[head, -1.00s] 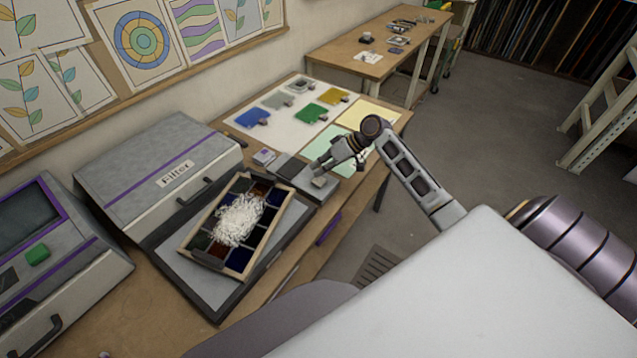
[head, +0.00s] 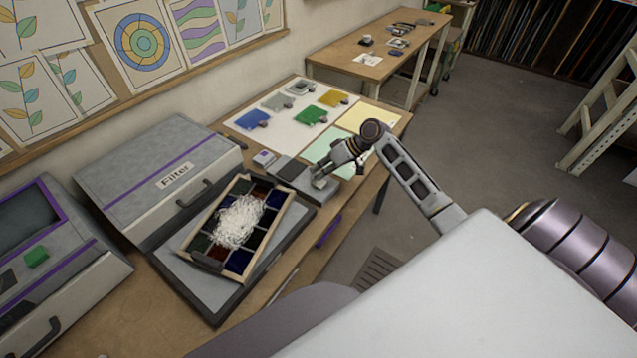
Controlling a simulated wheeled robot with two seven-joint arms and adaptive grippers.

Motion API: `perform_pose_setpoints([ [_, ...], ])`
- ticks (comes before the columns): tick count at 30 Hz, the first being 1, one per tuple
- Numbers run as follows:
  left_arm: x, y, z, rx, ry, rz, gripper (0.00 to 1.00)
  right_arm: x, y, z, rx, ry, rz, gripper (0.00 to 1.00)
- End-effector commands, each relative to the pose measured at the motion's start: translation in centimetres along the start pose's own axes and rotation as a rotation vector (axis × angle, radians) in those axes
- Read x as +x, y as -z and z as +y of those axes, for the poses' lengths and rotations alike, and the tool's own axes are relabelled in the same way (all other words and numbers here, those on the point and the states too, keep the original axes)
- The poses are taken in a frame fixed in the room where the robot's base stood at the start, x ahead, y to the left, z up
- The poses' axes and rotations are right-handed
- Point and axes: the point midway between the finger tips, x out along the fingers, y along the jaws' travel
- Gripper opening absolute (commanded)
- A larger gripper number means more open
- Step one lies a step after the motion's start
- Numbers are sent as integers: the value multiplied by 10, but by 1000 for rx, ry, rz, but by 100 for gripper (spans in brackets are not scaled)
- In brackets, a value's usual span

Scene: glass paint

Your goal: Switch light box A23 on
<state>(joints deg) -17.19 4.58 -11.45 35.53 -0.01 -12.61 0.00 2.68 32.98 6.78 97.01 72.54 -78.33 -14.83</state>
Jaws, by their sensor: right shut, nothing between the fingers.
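A small flat grey box (head: 325,194) with a dark square panel (head: 291,169) lies on the near edge of the bench, right of the tray. No A23 label is readable, so I cannot tell for certain that this is the light box. A pale raised part showed on its right end earlier; my gripper now largely covers that spot. My right gripper (head: 320,181) is shut and empty, with its fingertips down at the right end of the box. Contact is too small to tell. No light shows on the dark panel. My left gripper is out of view.
A wooden divided tray (head: 190,258) with coloured panes and white shreds sits left of the box. Behind it is a grey case (head: 140,165) labelled Filter. Coloured sheets, such as a green one (head: 311,116), lie on a white board behind the gripper.

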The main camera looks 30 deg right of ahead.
Motion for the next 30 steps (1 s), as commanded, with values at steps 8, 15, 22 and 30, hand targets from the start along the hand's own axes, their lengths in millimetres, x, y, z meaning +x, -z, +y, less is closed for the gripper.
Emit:
perform_pose_setpoints([
  [8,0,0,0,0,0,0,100,0,0,0,0,0,0,0],
  [15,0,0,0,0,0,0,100,0,0,0,0,0,0,0],
  [22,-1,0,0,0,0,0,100,2,-2,1,0,0,-1,0],
  [30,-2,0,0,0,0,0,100,6,-4,4,1,0,0,0],
])
